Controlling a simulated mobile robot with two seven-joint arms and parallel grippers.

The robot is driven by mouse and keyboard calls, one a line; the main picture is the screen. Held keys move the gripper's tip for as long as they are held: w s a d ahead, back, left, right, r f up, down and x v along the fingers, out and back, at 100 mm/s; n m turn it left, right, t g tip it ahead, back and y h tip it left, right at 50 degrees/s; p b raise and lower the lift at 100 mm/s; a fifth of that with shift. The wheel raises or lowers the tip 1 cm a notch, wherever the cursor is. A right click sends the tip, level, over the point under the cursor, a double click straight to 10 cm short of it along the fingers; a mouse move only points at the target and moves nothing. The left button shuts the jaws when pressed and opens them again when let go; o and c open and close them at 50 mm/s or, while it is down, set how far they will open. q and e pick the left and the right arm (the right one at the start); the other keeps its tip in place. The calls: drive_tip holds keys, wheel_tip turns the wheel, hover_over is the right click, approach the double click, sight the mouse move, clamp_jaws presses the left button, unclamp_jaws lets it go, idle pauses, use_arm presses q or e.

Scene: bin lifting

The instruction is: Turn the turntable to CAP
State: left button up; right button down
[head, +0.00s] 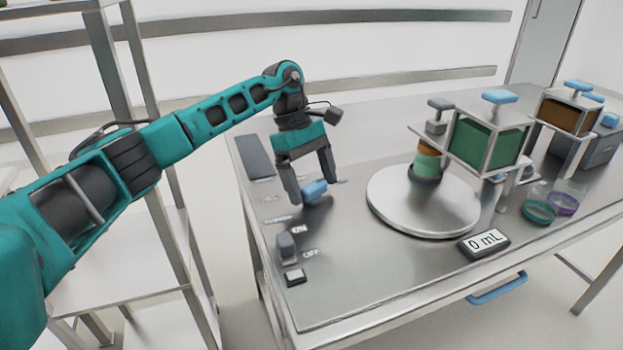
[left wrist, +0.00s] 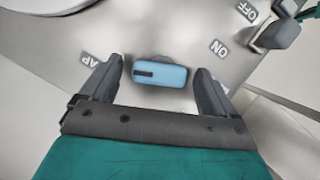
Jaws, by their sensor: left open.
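The turntable (head: 400,215) is a round, pale metal disc on the metal table. A small cylinder with an orange band (head: 428,160) stands near its back edge. A blue knob (head: 315,190) sits on the tabletop left of the disc. My left gripper (head: 311,188) points down with open fingers on either side of the knob. In the left wrist view the blue knob (left wrist: 160,73), with a dark mark on top, lies between the fingertips (left wrist: 158,70), with gaps to both. A partly hidden label reading "AP" (left wrist: 91,61) shows beside one finger. My right gripper is out of view.
A dark switch (head: 286,246) stands by ON and OFF labels at the table's left edge. A green tank (head: 487,142) and a brown tank (head: 568,116) stand right. A "0 mL" display (head: 484,243) and colored rings (head: 540,212) lie in front. A metal shelf (head: 150,245) stands left.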

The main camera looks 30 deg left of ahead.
use_arm(q)
drive_tip(key=p+v, duration=0.1)
drive_tip(key=v, duration=1.2)
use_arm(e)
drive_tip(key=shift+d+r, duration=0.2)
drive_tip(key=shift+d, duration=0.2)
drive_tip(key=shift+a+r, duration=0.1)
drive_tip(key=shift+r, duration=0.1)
